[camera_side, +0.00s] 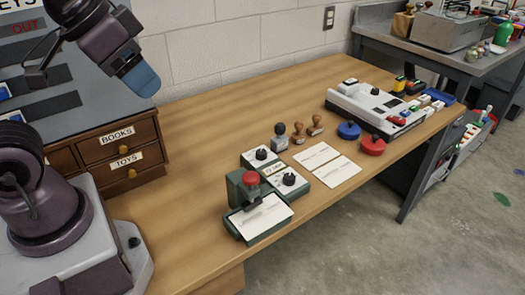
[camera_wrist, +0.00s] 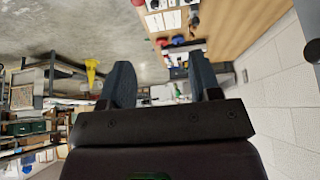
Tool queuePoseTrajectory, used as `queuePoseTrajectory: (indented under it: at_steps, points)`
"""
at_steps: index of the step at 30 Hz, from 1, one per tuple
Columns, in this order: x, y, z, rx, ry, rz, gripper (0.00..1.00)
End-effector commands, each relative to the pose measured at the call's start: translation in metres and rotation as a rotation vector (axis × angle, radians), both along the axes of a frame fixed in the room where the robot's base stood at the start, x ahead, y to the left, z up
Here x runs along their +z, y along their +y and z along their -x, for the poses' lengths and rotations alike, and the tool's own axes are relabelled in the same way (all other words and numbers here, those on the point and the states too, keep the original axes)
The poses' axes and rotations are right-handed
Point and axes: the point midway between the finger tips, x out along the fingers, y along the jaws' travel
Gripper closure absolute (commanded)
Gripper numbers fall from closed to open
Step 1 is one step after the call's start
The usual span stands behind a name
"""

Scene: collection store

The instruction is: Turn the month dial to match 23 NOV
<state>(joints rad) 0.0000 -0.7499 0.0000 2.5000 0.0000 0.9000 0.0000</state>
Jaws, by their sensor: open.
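A green dating device (camera_side: 233,188) with a red knob (camera_side: 250,178) stands near the front edge of the wooden table. Behind its head are two black dials, one at the back (camera_side: 261,155) and one at the right (camera_side: 289,179), on white plates. A small label with red print (camera_side: 273,169) lies between them; it is too small to read surely, and I cannot tell which dial is the month. A white card (camera_side: 262,214) lies on the device's base. My gripper (camera_side: 142,80) is high at the upper left, well away from the device. In the wrist view its fingers (camera_wrist: 165,82) are apart and empty.
A drawer cabinet (camera_side: 120,155) is at left. Table between cabinet and device is clear.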

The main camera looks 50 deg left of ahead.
Motion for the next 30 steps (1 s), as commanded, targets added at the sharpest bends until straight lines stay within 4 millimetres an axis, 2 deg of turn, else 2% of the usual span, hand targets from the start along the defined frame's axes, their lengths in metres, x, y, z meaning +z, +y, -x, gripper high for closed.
queuePoseTrajectory:
  at_steps: [5,8,14,20,23,30]
  points:
    - [-0.013,0.003,-0.004,0.017,0.067,0.000,0.43]
    - [-0.025,0.007,-0.017,0.034,0.149,0.001,0.43]
    - [-0.045,0.020,-0.068,0.094,0.302,0.014,0.43]
    - [-0.080,0.036,-0.127,0.193,0.420,0.042,0.43]
    - [-0.105,0.046,-0.157,0.254,0.469,0.059,0.43]
    - [-0.176,0.070,-0.221,0.426,0.548,0.103,0.43]
